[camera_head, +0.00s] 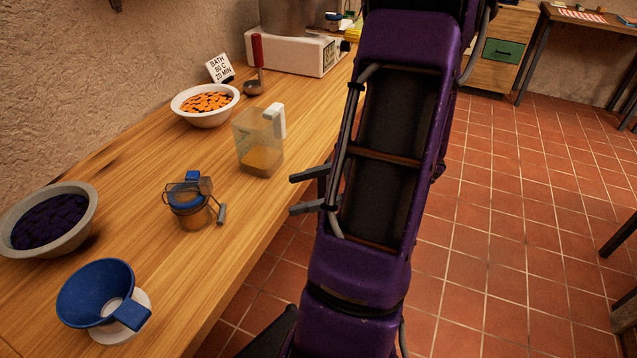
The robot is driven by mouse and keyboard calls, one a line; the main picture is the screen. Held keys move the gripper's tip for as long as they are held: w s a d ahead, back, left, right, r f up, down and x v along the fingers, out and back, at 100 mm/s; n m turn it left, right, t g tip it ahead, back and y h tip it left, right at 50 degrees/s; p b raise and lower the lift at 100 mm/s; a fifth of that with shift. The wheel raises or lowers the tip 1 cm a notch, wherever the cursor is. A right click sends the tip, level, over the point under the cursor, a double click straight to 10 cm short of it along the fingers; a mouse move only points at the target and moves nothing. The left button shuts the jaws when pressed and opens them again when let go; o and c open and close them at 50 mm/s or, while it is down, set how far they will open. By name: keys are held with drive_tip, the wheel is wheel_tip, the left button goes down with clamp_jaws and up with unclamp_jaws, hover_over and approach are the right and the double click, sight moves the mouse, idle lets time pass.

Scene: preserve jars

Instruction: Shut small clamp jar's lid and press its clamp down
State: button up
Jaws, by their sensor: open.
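The small clamp jar (190,214) stands upright on the wooden counter, with a blue band near its top and brownish contents. Wire loops show around its top, and a grey clamp handle (221,214) sticks out at its right side. A lid-like piece shows at the top; I cannot tell how far it stands open. My gripper (296,193) is open and empty, to the right of the jar by the counter's front edge. Its two grey fingers point left toward the jar, clearly apart from it.
A clear measuring jug (259,145) stands behind the jar. A blue funnel (94,290) is at front left, and a grey bowl (88,200) of dark fruit at left. A white bowl (204,119) of orange slices and a ladle (256,86) are farther back.

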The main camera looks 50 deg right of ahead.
drive_tip(key=shift+v, duration=1.45)
drive_tip(key=shift+w, duration=0.1)
